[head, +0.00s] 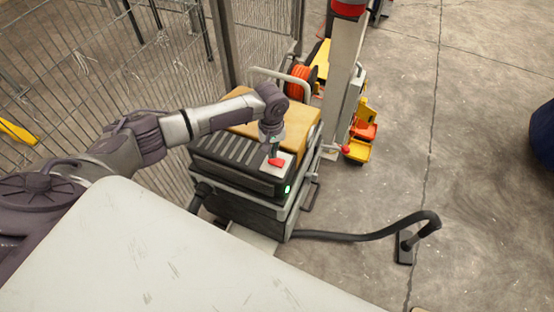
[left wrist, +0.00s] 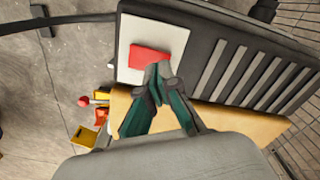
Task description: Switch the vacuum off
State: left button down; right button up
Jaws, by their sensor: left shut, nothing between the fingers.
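The vacuum (head: 238,165) is a dark box with a ribbed top, standing on the floor beside the wire fence. A red switch (head: 277,162) on a pale plate sits at its front right corner, near a small green light (head: 287,190). My left gripper (head: 274,150) points down just above the switch, with its fingers shut and empty. In the left wrist view the gripper tips (left wrist: 160,72) overlap the lower right edge of the red switch (left wrist: 148,60); I cannot tell whether they touch it. My right gripper is not in view.
A black hose (head: 350,237) runs from the vacuum to a floor nozzle (head: 404,247). A tan board (head: 299,118) lies behind the switch. A pale post (head: 343,75) and yellow bins (head: 358,150) stand to the right. A white tabletop (head: 150,260) fills the near left.

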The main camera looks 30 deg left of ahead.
pick_arm(q)
jog(key=shift+f, duration=0.5)
jog(key=shift+f+b, duration=0.35)
jog(key=shift+f, duration=0.15)
jog(key=shift+r, duration=0.1)
dwell(0.3)
notch_tip(320, 180, up, 2)
jog(key=p, duration=0.3)
jog(key=shift+r, duration=0.1)
notch_tip(320, 180, up, 4)
jog(key=p, duration=0.4)
jog(key=shift+p, duration=0.3)
jog(key=shift+r+p, duration=0.35)
jog(key=shift+p, duration=0.2)
